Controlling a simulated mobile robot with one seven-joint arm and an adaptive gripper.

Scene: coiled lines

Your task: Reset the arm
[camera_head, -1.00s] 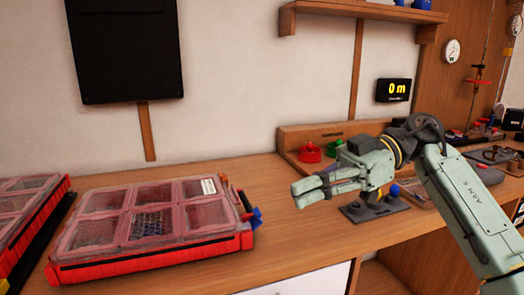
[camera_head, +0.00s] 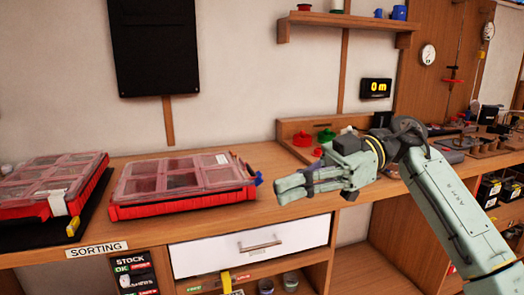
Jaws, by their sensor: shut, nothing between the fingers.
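My arm (camera_head: 450,205) comes in from the right side, pale green with black joints, bent at the elbow. My gripper (camera_head: 291,187) points left, in front of the workbench, with its fingers together and nothing between them. It appears apart from the things around it. The gripper and forearm hide part of the bench top and its front edge.
A red organizer case (camera_head: 182,187) lies on the bench left of my gripper, with another case (camera_head: 50,185) farther left. A white drawer (camera_head: 250,246) sits below. A wooden tray (camera_head: 290,131) with red and green items stands behind the gripper. A shelf (camera_head: 345,20) hangs above.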

